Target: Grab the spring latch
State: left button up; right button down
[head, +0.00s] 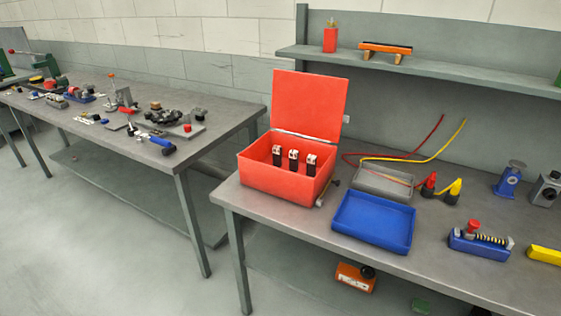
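What looks like the spring latch (481,244) stands on the right bench (283,215) near its front edge. It has a blue base, a dark and pale coil lying along its top, a red knob and a grey end piece. Nothing touches it. Neither of my grippers is in the head view.
A blue tray (373,221) lies left of the latch, and a yellow piece (544,254) lies right. An open red box (284,180) holds black and white parts. Red and yellow cones (454,190) stand behind. A shelf (430,76) hangs above. Bare bench lies before the latch.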

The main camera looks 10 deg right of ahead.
aim_at(490, 247)
jog(key=z, duration=1.7)
jog(key=i+j, duration=0.25)
jog(key=j, duration=0.3)
jog(key=i+j+z, duration=0.1)
jog(key=j+z, duration=0.15)
jog(key=z, duration=1.5)
jog(key=i+j, duration=0.05)
jog(key=j, duration=0.05)
